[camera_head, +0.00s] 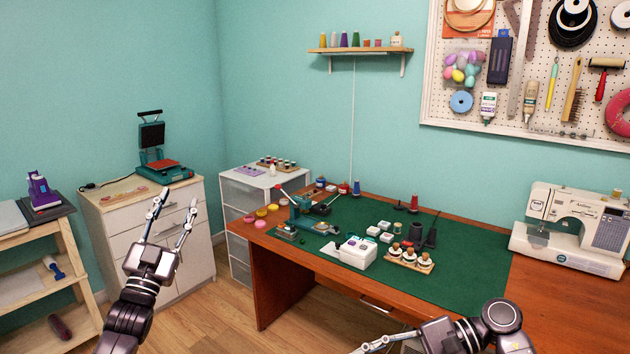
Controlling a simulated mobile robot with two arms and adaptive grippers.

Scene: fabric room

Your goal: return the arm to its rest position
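My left gripper (176,199) comes in from the lower left, its two fingers spread apart with nothing between them. It points up in front of the white drawer cabinet in the picture, apart from the work table. My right gripper (375,346) is at the bottom edge, below the table's front edge in the picture. Its fingers point left and are partly cut off by the frame, so I cannot tell whether it is open.
A wooden table with a green mat (465,271) holds a hand press (303,211), white boxes (356,252), small bottles and a sewing machine (575,229). A white cabinet (185,254) and a wooden shelf (70,240) stand left.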

